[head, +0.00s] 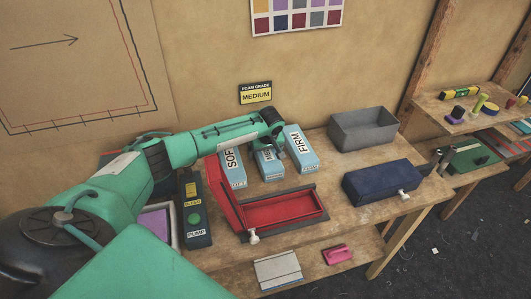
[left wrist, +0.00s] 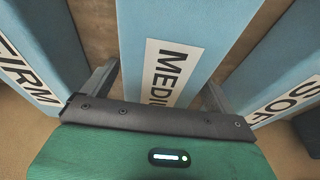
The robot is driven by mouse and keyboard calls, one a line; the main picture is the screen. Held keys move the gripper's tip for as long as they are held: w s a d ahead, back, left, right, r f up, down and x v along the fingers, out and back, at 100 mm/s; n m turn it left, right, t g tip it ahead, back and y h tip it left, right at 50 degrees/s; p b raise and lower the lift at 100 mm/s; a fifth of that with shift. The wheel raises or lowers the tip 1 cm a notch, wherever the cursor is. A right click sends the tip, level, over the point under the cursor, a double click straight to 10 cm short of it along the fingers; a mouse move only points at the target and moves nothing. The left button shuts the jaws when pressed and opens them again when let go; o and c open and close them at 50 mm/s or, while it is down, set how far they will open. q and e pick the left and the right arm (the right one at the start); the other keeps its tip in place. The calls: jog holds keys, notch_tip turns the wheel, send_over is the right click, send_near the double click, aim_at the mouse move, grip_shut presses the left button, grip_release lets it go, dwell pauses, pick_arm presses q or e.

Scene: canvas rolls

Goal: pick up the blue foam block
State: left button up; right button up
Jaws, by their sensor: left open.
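Three light-blue foam blocks stand side by side on the wooden table: SOFT (head: 231,164), MEDIUM (head: 270,165) and FIRM (head: 301,148). My left gripper (head: 271,143) is at the far end of the MEDIUM block, partly hiding it. In the left wrist view, the open jaws (left wrist: 157,88) have one finger on each side of the MEDIUM block (left wrist: 190,30). Each finger lies in the gap toward a neighbour, FIRM (left wrist: 25,60) or SOFT (left wrist: 285,85). I cannot tell whether the fingers touch foam. My right gripper is out of view.
A wall sign (head: 255,93) reads FOAM GRADE MEDIUM. A red tray (head: 244,216) lies in front of the blocks, a grey bin (head: 363,130) and dark blue box (head: 382,180) to the right. A dark PUMP box (head: 195,218) stands left.

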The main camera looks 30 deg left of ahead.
pick_arm(q)
jog(key=shift+f, duration=0.1)
jog(key=c, duration=1.1)
